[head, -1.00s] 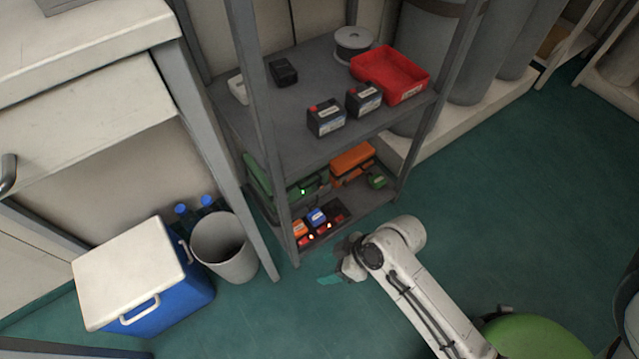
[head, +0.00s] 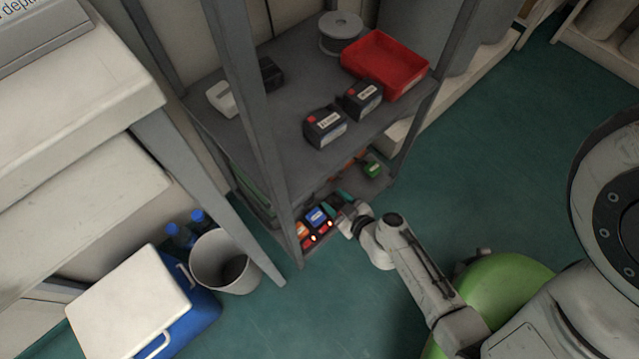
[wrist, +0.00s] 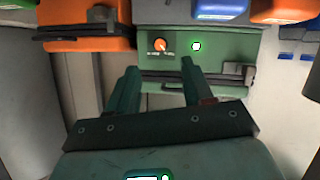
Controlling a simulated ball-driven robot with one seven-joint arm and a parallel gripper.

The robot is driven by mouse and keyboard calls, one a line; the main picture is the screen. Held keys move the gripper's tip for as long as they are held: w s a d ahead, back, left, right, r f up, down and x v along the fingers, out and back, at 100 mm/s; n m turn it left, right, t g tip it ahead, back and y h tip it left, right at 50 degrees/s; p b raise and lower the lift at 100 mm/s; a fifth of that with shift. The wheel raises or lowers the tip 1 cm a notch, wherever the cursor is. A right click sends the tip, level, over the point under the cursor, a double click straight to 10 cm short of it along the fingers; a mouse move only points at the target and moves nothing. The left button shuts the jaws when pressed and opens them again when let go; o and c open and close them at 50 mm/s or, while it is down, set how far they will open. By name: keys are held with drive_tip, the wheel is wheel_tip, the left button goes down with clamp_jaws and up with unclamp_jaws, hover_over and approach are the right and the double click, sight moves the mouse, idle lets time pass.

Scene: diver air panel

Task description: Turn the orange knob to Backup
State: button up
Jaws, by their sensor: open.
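In the wrist view, the small round orange knob (wrist: 160,45) sits on the front of a green case (wrist: 225,47), beside a lit round indicator (wrist: 196,46). A pale mark shows on the knob; the tiny labels below it are too small to read. My gripper (wrist: 160,70) is open and empty, its two teal fingers apart, pointing toward the case with the knob between and beyond their tips. Contact with the knob is not visible. In the head view, my gripper (head: 337,202) is at the lower shelf; the knob is hidden there.
An orange case (wrist: 85,22) stands beside the green one. The head view shows the grey shelf unit (head: 250,100), its front post, batteries (head: 325,127) and a red tray (head: 385,65) above. A bin (head: 222,262) and cooler (head: 130,300) stand left.

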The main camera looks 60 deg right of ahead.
drive_tip(key=x, duration=0.8)
drive_tip(key=shift+b, duration=0.4)
drive_tip(key=shift+a, duration=0.1)
drive_tip(key=shift+c, duration=0.5)
clamp_jaws()
